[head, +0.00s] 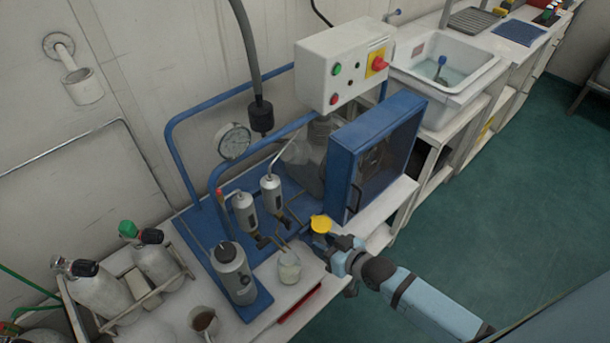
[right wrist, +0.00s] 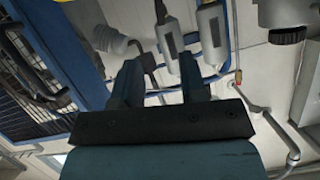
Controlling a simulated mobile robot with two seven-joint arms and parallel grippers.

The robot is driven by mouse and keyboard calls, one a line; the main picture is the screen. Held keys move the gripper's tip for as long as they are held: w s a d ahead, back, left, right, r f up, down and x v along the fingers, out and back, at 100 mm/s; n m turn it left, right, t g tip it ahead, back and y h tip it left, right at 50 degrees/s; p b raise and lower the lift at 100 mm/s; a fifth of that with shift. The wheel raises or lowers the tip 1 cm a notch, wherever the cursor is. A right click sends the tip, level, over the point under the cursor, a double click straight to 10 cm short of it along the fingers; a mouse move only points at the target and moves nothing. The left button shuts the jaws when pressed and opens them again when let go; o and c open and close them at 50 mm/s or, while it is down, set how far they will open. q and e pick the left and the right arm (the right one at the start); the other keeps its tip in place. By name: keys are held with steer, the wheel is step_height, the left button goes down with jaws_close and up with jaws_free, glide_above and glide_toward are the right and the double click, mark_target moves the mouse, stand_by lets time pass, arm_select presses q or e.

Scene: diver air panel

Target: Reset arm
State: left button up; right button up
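My right gripper (head: 328,243) reaches in from the lower right of the head view, over the front edge of the bench. In the right wrist view its two fingers (right wrist: 162,85) stand apart with nothing held between them. A round yellow cap (head: 320,224) shows right beside the fingertips in the head view; I cannot tell whether they touch. My left gripper is not in view.
A blue panel frame with a mesh guard (head: 345,155), a gauge (head: 234,141) and a control box (head: 345,65) stands behind the gripper. Green floor is free at right.

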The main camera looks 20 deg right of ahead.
arm_select(q)
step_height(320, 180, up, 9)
steer(key=p, duration=1)
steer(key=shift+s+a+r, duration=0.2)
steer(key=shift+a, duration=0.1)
arm_select(e)
steer(key=s+a+r+g+h, duration=0.1)
steer(key=s+a+r+h, duration=0.1)
steer(key=s+r, duration=0.7)
steer(key=s, duration=0.3)
steer(key=shift+s+r, duration=0.15)
steer(key=shift+s, duration=0.15)
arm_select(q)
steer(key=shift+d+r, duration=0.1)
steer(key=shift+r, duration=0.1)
